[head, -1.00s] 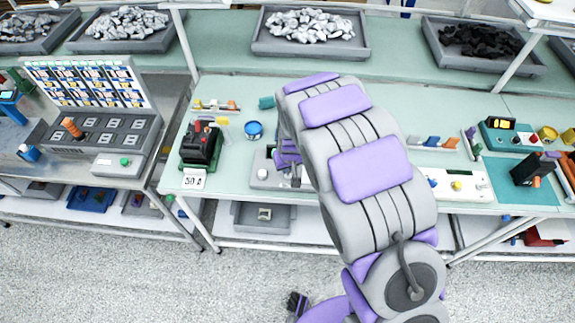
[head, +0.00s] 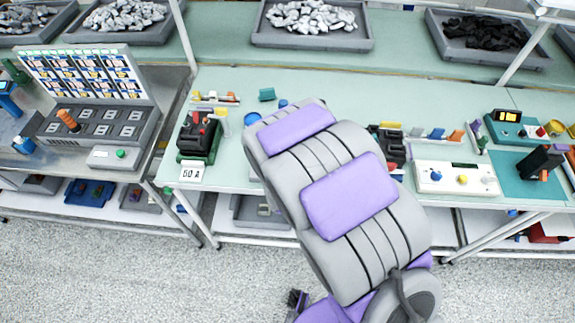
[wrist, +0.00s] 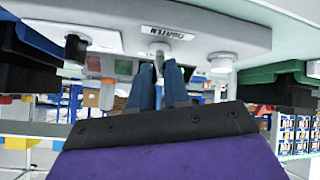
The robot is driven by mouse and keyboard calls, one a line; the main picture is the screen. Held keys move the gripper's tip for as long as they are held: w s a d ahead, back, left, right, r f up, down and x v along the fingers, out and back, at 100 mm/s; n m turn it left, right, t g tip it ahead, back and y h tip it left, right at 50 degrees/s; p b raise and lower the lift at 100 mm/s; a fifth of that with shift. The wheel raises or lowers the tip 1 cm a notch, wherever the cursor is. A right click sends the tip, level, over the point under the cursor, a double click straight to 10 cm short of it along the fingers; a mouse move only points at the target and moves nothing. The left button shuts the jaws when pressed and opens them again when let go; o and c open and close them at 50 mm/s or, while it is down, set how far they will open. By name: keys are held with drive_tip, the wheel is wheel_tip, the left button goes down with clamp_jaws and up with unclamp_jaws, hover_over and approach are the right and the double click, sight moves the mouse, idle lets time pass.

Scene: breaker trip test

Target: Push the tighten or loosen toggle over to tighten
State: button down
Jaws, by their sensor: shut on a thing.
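In the wrist view, a pale grey panel (wrist: 222,38) spans the top of the picture. The toggle (wrist: 159,58), a short light metal lever, stands out from it beside a small printed label (wrist: 167,32) that looks upside down. My gripper (wrist: 159,75) has its two dark blue fingers on either side of the toggle and is shut on it. The lever's tip is partly hidden between the fingers. A black-tipped knob (wrist: 76,48) and a pale round knob (wrist: 221,63) flank the toggle. In the head view, my arm hides the panel, toggle and gripper.
On the green bench, a black-and-green breaker unit (head: 199,137) with a 50 A card (head: 191,172) stands left of my arm. A dark unit (head: 388,143) and a white panel (head: 455,178) stand to its right. Dark blocks flank the gripper in the wrist view.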

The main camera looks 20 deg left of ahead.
drive_tip(key=shift+s+d+f, duration=0.15)
drive_tip(key=shift+s+f, duration=0.05)
drive_tip(key=shift+f, duration=0.05)
drive_tip(key=c, duration=1.5)
unclamp_jaws()
drive_tip(key=o, duration=0.4)
drive_tip(key=shift+r, duration=0.1)
drive_tip(key=shift+r, duration=0.1)
